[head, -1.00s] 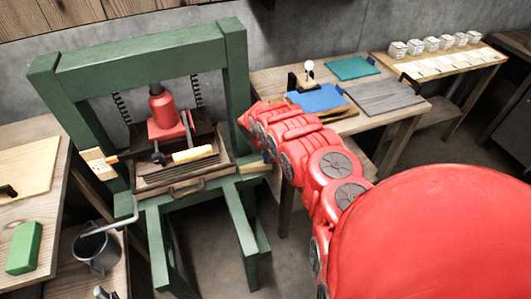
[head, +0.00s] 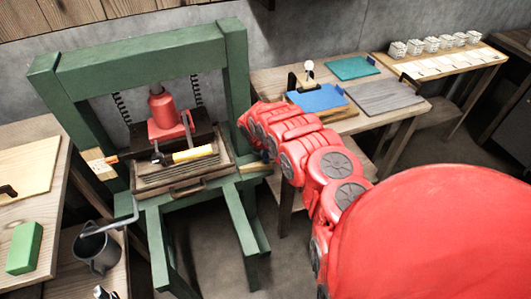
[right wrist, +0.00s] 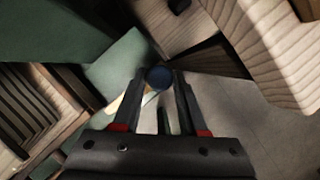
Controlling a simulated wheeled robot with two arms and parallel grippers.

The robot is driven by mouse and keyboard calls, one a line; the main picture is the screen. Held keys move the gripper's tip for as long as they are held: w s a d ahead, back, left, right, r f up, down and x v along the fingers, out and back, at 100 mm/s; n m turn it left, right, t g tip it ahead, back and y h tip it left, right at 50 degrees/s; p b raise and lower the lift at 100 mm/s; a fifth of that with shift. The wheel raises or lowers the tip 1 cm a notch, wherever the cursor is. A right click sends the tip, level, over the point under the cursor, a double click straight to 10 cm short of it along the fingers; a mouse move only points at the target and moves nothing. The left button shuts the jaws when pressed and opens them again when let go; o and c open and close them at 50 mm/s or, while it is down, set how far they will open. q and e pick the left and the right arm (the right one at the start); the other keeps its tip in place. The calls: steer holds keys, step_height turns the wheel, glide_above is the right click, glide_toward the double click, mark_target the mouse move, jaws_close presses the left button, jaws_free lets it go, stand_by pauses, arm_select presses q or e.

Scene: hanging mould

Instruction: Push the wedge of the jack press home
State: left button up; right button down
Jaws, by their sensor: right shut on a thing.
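The green press frame (head: 140,62) stands at the left in the head view, with a red jack (head: 163,108) inside it. A pale wooden piece (head: 255,167), which looks like the wedge, sticks out at the frame's right post. My right gripper (head: 262,152) is beside that post, its fingers largely hidden by my arm. In the right wrist view my right gripper (right wrist: 160,84) is shut on a dark blue round end (right wrist: 158,77). A pale strip shows beside the left finger. Whether it joins the blue end is unclear. My left gripper is not in view.
A slatted wooden tray (head: 180,178) sits in the press below the jack, a yellow bar (head: 193,154) above it. A side table (head: 410,112) with coloured sheets stands to the right. A grey can (head: 97,250) and green block (head: 25,248) are at the left.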

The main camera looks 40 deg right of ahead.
steer(key=shift+w+a+f, duration=0.1)
steer(key=shift+a, duration=0.25)
steer(key=a+b, duration=0.1)
steer(key=a, duration=0.2)
steer(key=w+a+b, duration=0.1)
steer(key=a, duration=0.2)
steer(key=shift+w+a, duration=0.1)
steer(key=shift+w, duration=0.1)
steer(key=c, duration=0.7)
jaws_free()
steer(key=shift+o, duration=1.2)
steer(key=shift+a, duration=0.1)
